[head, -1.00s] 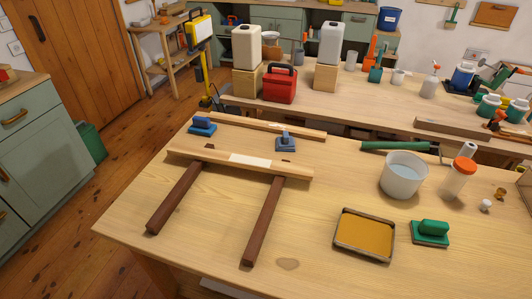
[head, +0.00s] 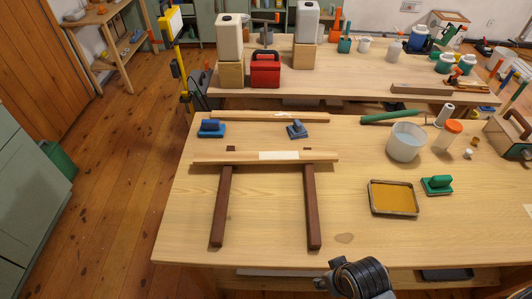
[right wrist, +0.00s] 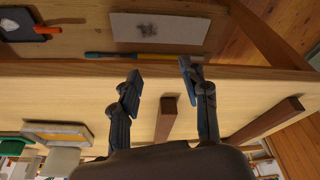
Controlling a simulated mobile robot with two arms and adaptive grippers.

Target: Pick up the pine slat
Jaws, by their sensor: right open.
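A long pale pine slat (head: 225,158) with a white patch in its middle lies across two dark brown bars (head: 221,205) (head: 311,205) on the workbench. A second pale slat (head: 270,117) lies behind it, near the back edge. My right gripper (right wrist: 160,74) is open and empty in the right wrist view, near the bench's front edge. The ends of the dark bars (right wrist: 167,118) show beyond its fingers there; the pine slat cannot be made out. In the head view, my right arm is at the bottom, well in front of the slat. My left gripper is not in view.
Blue blocks (head: 211,129) (head: 297,129) stand between the slats. A yellow-filled tray (head: 393,197), green block (head: 437,185) and white tub (head: 405,142) are to the right. The bench front is mostly clear. A lower shelf holds a white sheet (right wrist: 160,28).

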